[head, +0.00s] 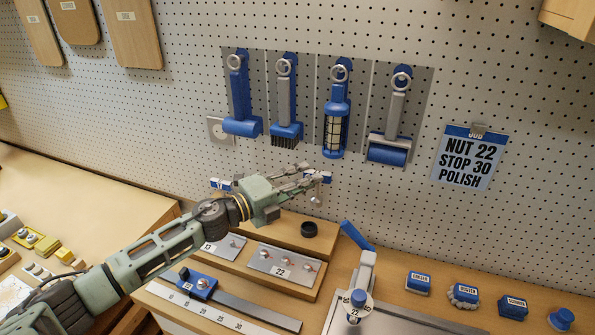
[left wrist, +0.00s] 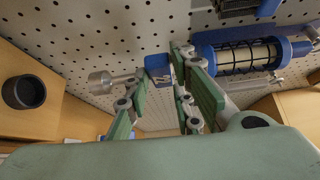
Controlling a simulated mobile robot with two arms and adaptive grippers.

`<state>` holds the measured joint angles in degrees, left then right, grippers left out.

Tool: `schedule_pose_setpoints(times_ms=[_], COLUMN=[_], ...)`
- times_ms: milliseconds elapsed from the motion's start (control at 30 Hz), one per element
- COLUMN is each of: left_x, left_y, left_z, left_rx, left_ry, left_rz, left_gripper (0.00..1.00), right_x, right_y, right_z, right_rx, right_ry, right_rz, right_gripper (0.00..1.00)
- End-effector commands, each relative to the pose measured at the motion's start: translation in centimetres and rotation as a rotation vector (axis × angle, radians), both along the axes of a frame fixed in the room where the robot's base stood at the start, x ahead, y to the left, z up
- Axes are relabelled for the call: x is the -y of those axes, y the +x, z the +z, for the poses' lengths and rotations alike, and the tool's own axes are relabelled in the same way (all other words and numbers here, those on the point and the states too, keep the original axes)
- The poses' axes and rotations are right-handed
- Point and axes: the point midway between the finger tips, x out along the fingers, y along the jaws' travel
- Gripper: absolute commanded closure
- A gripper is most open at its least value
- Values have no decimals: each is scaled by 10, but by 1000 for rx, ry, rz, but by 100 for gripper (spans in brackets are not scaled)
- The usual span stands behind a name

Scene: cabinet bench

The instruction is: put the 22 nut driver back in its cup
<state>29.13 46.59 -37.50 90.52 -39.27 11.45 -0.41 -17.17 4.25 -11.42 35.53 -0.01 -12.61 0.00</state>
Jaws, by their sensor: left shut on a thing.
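My left gripper (head: 312,179) is shut on the nut driver (head: 326,177), gripping its blue handle, with the silver socket end hanging below. In the left wrist view, the blue handle (left wrist: 158,68) sits between the fingertips (left wrist: 165,80) and the silver socket (left wrist: 101,82) points left. Its number cannot be read. An empty-looking dark round cup (head: 309,229) stands on the wooden ledge, below the held driver and apart from it. The cup also shows at the left of the wrist view (left wrist: 24,92). My right gripper is not in view.
Another blue handle marked 17 (head: 220,184) shows behind my arm. A grey plate marked 22 (head: 285,264) lies before the cup. A device with a blue lever (head: 357,236) stands right. Blue-handled tools (head: 336,120) hang behind, beside a card (head: 467,160). Several blue blocks (head: 418,283) sit right.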

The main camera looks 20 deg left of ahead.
Motion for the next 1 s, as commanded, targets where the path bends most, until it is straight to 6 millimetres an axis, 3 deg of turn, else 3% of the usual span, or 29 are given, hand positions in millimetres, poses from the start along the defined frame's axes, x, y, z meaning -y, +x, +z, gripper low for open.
schedule_pose_setpoints(times_ms=[133, 367, 1000], left_x=[-11, -17, -17], left_y=[2, 0, 0], left_z=[-1, -9, -70], left_rx=[1, 6, 7], left_ry=[-5, -2, -2], left_rz=[-55, -92, -92], left_gripper=[100, 100, 100], right_x=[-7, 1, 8], right_y=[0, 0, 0], right_z=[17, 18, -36], right_rx=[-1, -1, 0], right_ry=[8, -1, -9], right_rz=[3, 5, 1], right_gripper=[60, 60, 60])
